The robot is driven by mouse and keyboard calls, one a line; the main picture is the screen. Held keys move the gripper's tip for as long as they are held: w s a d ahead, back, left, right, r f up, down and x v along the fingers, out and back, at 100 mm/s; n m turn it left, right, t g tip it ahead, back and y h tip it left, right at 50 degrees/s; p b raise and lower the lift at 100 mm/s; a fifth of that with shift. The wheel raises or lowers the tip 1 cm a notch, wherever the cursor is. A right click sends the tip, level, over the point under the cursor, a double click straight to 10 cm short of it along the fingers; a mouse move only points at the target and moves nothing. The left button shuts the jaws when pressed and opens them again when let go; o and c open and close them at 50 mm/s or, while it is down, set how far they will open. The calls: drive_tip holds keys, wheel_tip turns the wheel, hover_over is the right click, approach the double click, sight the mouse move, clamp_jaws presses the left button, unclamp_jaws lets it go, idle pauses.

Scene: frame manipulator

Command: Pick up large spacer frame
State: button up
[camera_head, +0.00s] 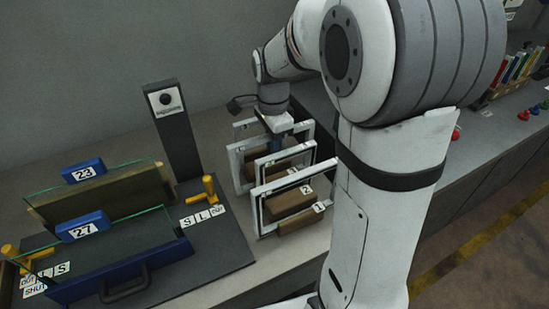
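Several white rectangular frames stand upright one behind another at the middle of the bench; the front one (258,212) and the rear one (238,160) show most. Which of them is the large spacer frame I cannot tell for certain. Brown blocks (291,203) show among the frames, with small number labels such as 1 and 2. My gripper (276,133) points down at the top of the rear frames. Its fingertips are small and partly hidden, so I cannot tell whether they are open or touch a frame.
A dark fixture (225,245) with glass panes, blue blocks marked 23 and 27, and yellow handles stands at left. A dark post (176,135) rises behind it. My arm covers the bench right of the frames. Coloured items (522,65) sit far right.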

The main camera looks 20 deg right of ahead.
clamp_jaws()
drive_tip(key=shift+r, duration=0.1)
wheel_tip(320, 180, up, 10)
drive_tip(key=shift+f, duration=0.1)
idle(0.4)
wheel_tip(320, 180, up, 11)
drive_tip(key=p, duration=0.9)
drive_tip(key=shift+f, duration=0.2)
